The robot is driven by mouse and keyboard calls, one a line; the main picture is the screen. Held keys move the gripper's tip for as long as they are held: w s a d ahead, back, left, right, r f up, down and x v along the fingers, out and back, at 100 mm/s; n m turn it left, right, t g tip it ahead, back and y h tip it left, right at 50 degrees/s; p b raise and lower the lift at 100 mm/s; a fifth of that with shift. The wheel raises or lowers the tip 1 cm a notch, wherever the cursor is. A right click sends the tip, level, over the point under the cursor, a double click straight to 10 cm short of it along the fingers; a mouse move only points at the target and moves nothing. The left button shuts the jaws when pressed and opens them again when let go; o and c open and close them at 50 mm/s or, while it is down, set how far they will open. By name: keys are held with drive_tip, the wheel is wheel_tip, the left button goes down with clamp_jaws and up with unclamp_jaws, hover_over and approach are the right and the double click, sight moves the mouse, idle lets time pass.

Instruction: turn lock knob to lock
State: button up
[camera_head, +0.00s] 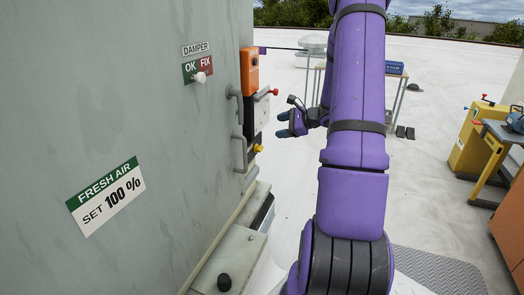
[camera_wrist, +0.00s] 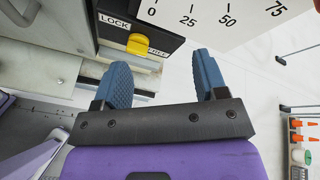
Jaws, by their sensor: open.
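The lock knob (camera_wrist: 138,44) is yellow and sits on a black plate (camera_wrist: 109,18) marked LOCK on the left, with a partly covered word at the right. In the wrist view it lies just beyond my fingertips, roughly between them. In the head view the yellow knob (camera_head: 258,148) shows small at the cabinet's edge, below a dark panel. My gripper (camera_wrist: 162,72) is open, with two blue ridged fingers apart and nothing between them. In the head view my gripper (camera_head: 291,124) is to the right of the knob, apart from it.
A white scale plate (camera_wrist: 215,20) with numbers adjoins the knob plate. In the head view, an orange box (camera_head: 249,72), a red-tipped lever (camera_head: 266,94) and grey handles (camera_head: 240,152) sit near the knob on the cabinet (camera_head: 120,110).

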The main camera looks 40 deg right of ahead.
sight(262, 149)
drive_tip(key=s+f+m+t+y, duration=0.2)
drive_tip(key=s+f+m+t, duration=0.2)
drive_tip(key=f+m, duration=0.5)
drive_tip(key=w+a, duration=0.1)
drive_tip(key=w, duration=0.2)
drive_tip(key=w+a+f+n, duration=0.1)
drive_tip(key=w, duration=0.3)
drive_tip(key=w+a+f+n, duration=0.1)
drive_tip(key=w+a, duration=0.1)
drive_tip(key=w, duration=0.1)
drive_tip(key=shift+w+a, duration=0.1)
drive_tip(key=shift+w, duration=0.05)
drive_tip(key=c, duration=0.9)
